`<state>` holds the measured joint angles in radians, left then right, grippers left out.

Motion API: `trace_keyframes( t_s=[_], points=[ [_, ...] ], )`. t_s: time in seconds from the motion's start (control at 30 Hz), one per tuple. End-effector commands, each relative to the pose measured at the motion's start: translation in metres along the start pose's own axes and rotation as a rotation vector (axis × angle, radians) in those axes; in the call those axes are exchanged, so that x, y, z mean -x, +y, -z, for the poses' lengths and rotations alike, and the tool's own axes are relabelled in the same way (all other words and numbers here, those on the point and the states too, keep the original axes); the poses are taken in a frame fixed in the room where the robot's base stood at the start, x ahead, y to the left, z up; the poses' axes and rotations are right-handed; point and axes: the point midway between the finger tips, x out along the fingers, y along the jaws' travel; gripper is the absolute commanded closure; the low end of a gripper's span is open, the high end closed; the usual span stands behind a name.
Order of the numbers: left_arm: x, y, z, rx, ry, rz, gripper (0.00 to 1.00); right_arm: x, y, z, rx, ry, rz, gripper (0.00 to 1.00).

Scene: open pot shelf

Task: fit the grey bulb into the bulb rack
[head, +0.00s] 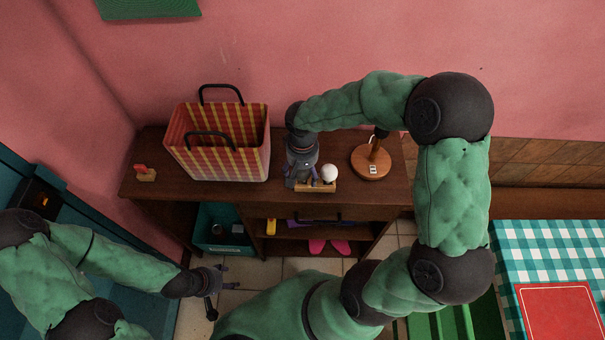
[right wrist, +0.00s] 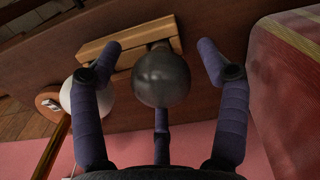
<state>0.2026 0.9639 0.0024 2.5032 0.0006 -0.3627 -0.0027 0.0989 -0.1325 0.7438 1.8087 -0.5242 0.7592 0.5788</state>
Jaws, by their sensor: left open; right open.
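The grey bulb (right wrist: 163,78) shows in the right wrist view as a dark, shiny globe, its narrow neck pointing at the bulb rack (right wrist: 98,46). It appears to stand in the light-wood rack, though the globe hides most of the neck and its foot. My right gripper (right wrist: 160,60) is open, its fingers spread around the bulb with gaps at both sides. In the head view the right gripper (head: 302,182) points down at the left part of the rack (head: 325,187), and I cannot make out the grey bulb there. My left gripper (head: 216,281) is open and empty, low in front of the shelf.
A white bulb (head: 329,173) sits at the rack's right part. A round wooden lamp base (head: 371,163) stands to the right. A striped bag (head: 217,155) stands close on the left. A small red-topped item (head: 145,173) is at the shelf's left end. The front shelf edge is near.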

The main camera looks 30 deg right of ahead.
Motion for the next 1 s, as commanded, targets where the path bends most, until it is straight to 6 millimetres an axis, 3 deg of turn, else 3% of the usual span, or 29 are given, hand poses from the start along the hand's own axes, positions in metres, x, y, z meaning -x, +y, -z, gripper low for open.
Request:
trace_keyframes(
  t_s=[0.3,0.5,1.0],
  points=[
    [0.0,0.0,0.0,0.0,0.0,0.0,0.42,0.064,-0.001,0.001,-0.001,0.004,0.002,0.25],
    [0.0,0.0,0.0,0.0,0.0,0.0,0.42,0.09,-0.001,0.001,0.0,0.003,0.002,0.25],
    [0.0,0.0,0.0,0.0,0.0,0.0,0.42,0.099,0.0,0.0,0.0,0.001,0.001,0.25]
  ],
)
